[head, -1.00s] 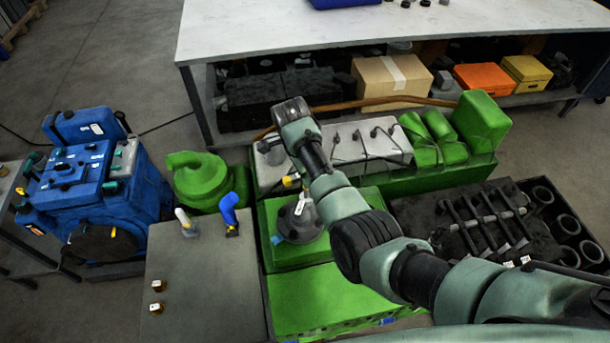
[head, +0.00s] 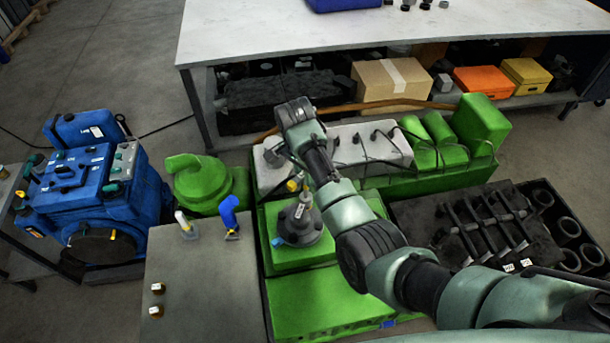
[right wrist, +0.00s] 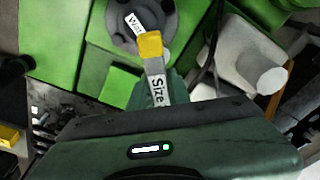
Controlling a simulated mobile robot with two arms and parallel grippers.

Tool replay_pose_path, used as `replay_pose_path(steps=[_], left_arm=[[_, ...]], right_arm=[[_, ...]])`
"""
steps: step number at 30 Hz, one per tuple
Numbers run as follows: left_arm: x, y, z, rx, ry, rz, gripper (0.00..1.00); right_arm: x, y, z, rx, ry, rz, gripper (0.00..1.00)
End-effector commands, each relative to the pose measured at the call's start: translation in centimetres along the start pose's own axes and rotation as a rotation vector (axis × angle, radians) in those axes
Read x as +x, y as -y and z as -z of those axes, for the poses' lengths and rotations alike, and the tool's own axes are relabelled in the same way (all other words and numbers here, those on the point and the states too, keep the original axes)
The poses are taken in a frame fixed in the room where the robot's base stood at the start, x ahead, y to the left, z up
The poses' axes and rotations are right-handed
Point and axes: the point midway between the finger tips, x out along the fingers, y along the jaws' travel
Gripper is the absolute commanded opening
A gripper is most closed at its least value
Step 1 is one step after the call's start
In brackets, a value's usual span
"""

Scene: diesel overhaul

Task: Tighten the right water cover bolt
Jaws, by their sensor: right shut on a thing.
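My right gripper (head: 294,176), partly hidden by its own arm in the head view, is over the green engine (head: 310,293). It is shut on a yellow-headed tool (right wrist: 151,46), whose white label reads "Size". The tool's yellow part also shows in the head view (head: 293,186). The dark grey round water cover (head: 300,223) sits on the engine just below it. In the right wrist view the cover (right wrist: 128,40) is at the top, partly behind the yellow head. I cannot make out the right bolt or whether the tool touches it. My left gripper is out of view.
A grey bench (head: 200,290) at the left holds a blue-handled tool (head: 229,211), a white-handled tool (head: 183,221) and small brown-and-white pieces. A blue engine (head: 100,195) stands further left. A black parts tray (head: 430,225) lies at the right. A white-topped table (head: 400,32) stands behind.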

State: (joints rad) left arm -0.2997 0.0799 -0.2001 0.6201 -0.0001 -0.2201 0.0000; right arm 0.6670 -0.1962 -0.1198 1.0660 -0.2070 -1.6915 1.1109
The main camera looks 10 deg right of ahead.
Motion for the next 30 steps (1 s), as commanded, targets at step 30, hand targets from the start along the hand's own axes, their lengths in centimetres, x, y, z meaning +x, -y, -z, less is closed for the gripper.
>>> replay_pose_path(steps=[30], left_arm=[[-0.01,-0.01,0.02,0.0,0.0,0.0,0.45]], right_arm=[[-0.04,-0.13,0.35,-1.072,-0.004,0.151,0.0]])
